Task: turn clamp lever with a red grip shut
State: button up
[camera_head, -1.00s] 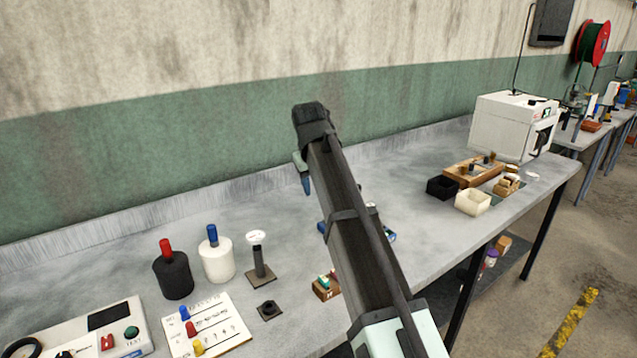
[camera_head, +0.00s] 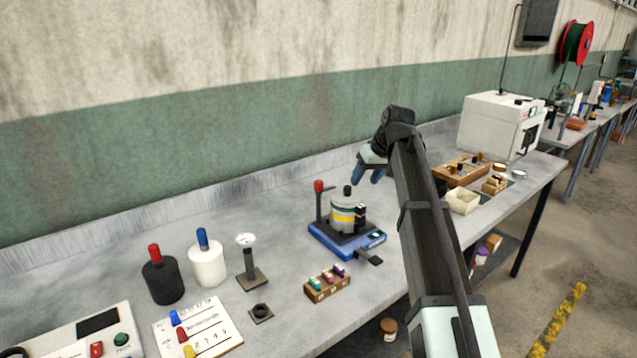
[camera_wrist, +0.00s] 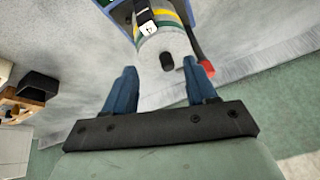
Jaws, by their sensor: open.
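The clamp lever's red grip (camera_head: 318,186) stands on a dark upright post at the left of a blue-based fixture (camera_head: 322,238). A grey canister (camera_head: 343,219) with yellow and green bands and a black knob on top sits in the fixture. My gripper (camera_head: 368,179) is open and empty, above and to the right of the canister, apart from the lever. In the wrist view the canister (camera_wrist: 165,48) shows beyond and between my open fingers (camera_wrist: 160,70). The red grip (camera_wrist: 206,67) shows just beyond the right finger, which partly hides it.
A small wooden rack (camera_head: 326,287) with coloured pieces stands in front of the fixture. A gauge on a stand (camera_head: 249,262), a white bottle (camera_head: 207,264) and a black bottle (camera_head: 162,281) stand left. A cream bin (camera_head: 463,201) and a wooden tray (camera_head: 461,172) lie right. The back wall is close behind.

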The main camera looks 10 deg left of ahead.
aim_at(319, 181)
jog(key=w+a+r+n+t+y, duration=0.1)
jog(key=a+r+n+y, duration=0.3)
jog(key=a+n, duration=0.2)
jog(key=x, duration=1.4)
jog(key=shift+d, duration=0.1)
